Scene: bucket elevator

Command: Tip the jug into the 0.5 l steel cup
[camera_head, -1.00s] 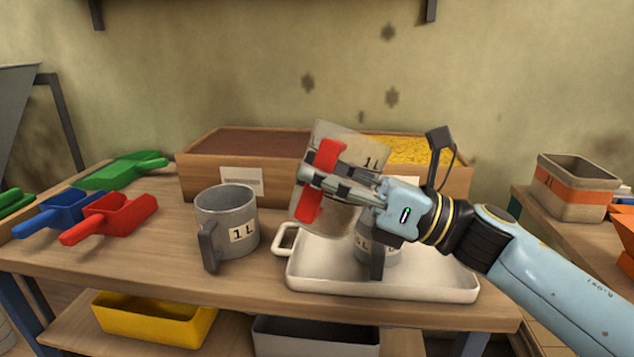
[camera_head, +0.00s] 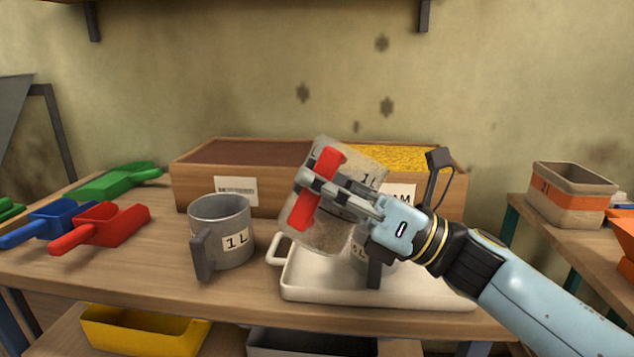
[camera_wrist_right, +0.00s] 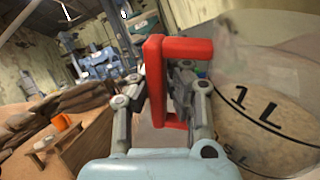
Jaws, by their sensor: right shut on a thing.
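A clear jug (camera_head: 340,232) with a red handle (camera_head: 318,188) hangs tilted above the white tray. My right gripper (camera_head: 335,192) is shut on the red handle. In the right wrist view the jug (camera_wrist_right: 265,140) carries a "1 L" mark and holds pale grainy stuff. The 0.5 l steel cup (camera_head: 376,251) stands on the tray below the jug, mostly hidden behind the jug and my gripper. Whether anything falls into it cannot be seen. My left gripper is not in view.
The white tray (camera_head: 320,290) lies on the wooden table. A steel "1 L" cup (camera_head: 222,235) stands left of it. A wooden bin (camera_head: 193,190) with brown and yellow contents is behind. Red (camera_head: 105,226), blue and green scoops lie at the left.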

